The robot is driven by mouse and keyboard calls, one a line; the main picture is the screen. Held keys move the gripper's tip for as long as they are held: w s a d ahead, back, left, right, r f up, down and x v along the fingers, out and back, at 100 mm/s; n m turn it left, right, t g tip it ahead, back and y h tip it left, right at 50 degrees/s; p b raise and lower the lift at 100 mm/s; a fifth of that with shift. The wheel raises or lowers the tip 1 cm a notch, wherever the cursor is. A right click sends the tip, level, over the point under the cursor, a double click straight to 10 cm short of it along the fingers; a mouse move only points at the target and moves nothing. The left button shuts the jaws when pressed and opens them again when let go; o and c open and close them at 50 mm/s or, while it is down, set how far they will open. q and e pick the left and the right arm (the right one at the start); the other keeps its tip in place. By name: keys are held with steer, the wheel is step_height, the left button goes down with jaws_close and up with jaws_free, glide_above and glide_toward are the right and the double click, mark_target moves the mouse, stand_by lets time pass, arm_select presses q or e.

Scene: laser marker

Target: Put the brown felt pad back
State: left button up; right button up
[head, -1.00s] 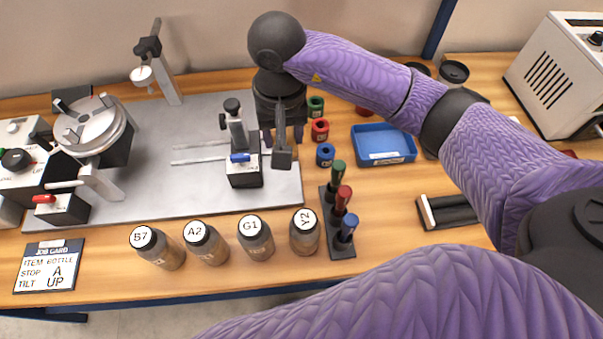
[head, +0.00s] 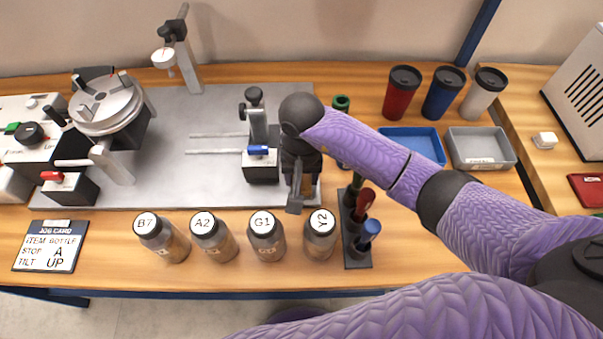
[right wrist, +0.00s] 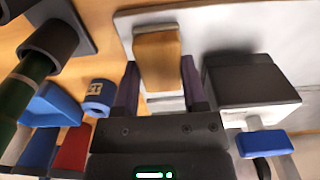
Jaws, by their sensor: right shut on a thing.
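My right gripper (head: 299,192) points down over the right end of the grey metal plate (head: 215,185), just right of the stop block with the blue lever (head: 260,165). In the right wrist view the gripper (right wrist: 158,85) has its two dark fingers on either side of the brown felt pad (right wrist: 157,60), and is shut on it. The pad is mostly hidden behind the gripper in the head view. I cannot tell whether the pad touches the surface beneath. My left gripper is not in view.
Bottles, including Y2 (head: 320,235) and G1 (head: 266,238), stand in front of the plate. A screwdriver rack (head: 357,252) is close on the right. A blue tray (head: 414,142), a grey tray (head: 480,148) and cups (head: 402,95) are further right.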

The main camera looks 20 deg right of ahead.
mark_target(302, 179)
steer(key=shift+f, duration=0.2)
steer(key=o, duration=0.8)
steer(key=shift+o, duration=0.2)
steer(key=shift+r, duration=0.1)
step_height(302, 179, up, 12)
steer(key=p, duration=0.3)
steer(key=shift+r, duration=0.15)
